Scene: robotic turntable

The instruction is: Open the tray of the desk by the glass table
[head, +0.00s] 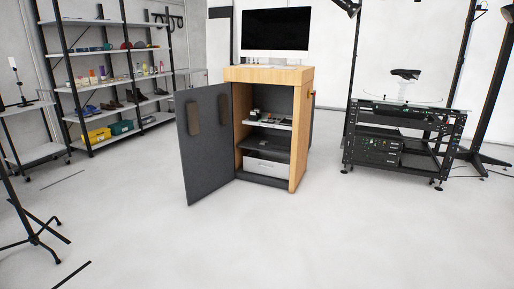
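The desk (297,128) is a wooden cabinet in the middle of the head view, some way off across the floor. Its dark grey door (210,160) stands open, swung out to the left. Inside, a thin light tray or shelf (283,127) with small items on it sits at mid height; I cannot tell how far it is pulled out. The glass table (374,99), a round clear plate over a black rack with a dark object on a stand above it, is to the right. Neither of my grippers is in view.
A monitor (274,30) stands on the desk. A dark shelf and a white box (266,167) are lower inside it. Loaded shelving (100,82) stands at the back left, a black tripod stand (35,233) at the left edge. The floor (330,240) in front is clear.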

